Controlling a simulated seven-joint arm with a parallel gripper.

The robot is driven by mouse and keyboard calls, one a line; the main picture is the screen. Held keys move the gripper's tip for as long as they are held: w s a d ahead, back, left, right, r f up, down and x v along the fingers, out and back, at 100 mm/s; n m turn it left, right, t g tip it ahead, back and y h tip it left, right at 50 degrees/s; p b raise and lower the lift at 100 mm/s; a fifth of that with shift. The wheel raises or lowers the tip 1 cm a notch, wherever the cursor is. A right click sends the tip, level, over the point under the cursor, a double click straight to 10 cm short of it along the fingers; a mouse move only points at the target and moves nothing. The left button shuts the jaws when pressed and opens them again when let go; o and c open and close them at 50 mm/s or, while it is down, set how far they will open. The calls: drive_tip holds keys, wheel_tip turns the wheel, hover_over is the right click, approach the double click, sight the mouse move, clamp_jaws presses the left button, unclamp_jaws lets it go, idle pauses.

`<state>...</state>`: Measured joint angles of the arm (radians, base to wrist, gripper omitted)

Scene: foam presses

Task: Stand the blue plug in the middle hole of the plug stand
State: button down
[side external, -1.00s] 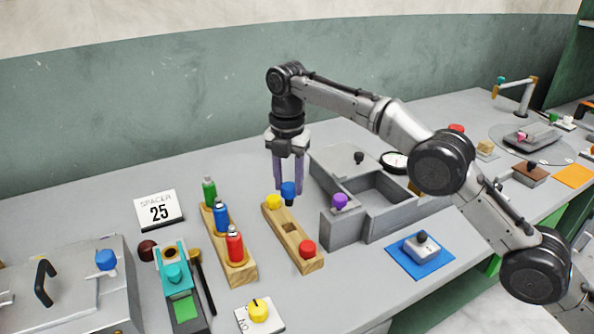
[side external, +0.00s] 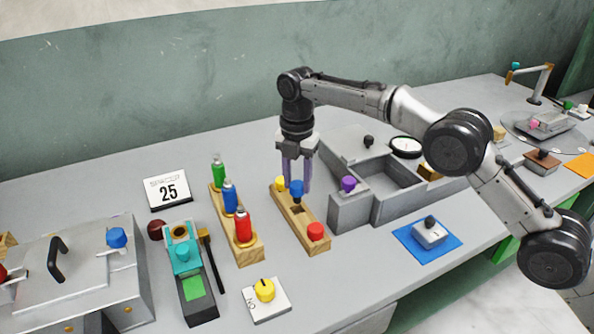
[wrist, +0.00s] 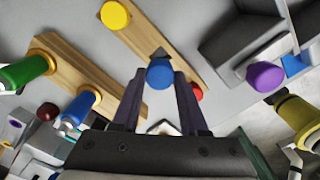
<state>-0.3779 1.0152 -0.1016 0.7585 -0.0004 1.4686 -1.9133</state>
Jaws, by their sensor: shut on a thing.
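The blue plug (side external: 296,187) is held between the fingers of my gripper (side external: 297,186), its round head up. It is over the middle of the wooden plug stand (side external: 312,242), between the yellow plug (side external: 280,182) at the far end and the red plug (side external: 316,230) at the near end. The dark middle hole shows just below the blue plug in the side view. In the wrist view the blue plug (wrist: 160,72) sits between the fingertips, with part of the dark hole beside its head. Whether its lower end is inside the hole cannot be told.
A wooden rack (side external: 249,252) with green, blue and red bottles stands to the left. A grey tray unit (side external: 350,212) with a purple knob (side external: 348,184) is close on the right. A yellow knob on a white plate (side external: 266,303) lies in front.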

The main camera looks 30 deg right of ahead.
sight(297, 196)
drive_tip(key=shift+f, duration=0.6)
drive_tip(key=shift+f, duration=1.95)
idle(1.1)
drive_tip(key=shift+c, duration=1.8)
unclamp_jaws()
drive_tip(key=shift+r, duration=0.1)
wheel_tip(297, 196, up, 10)
drive_tip(key=shift+r, duration=0.9)
drive_tip(key=shift+d, duration=0.1)
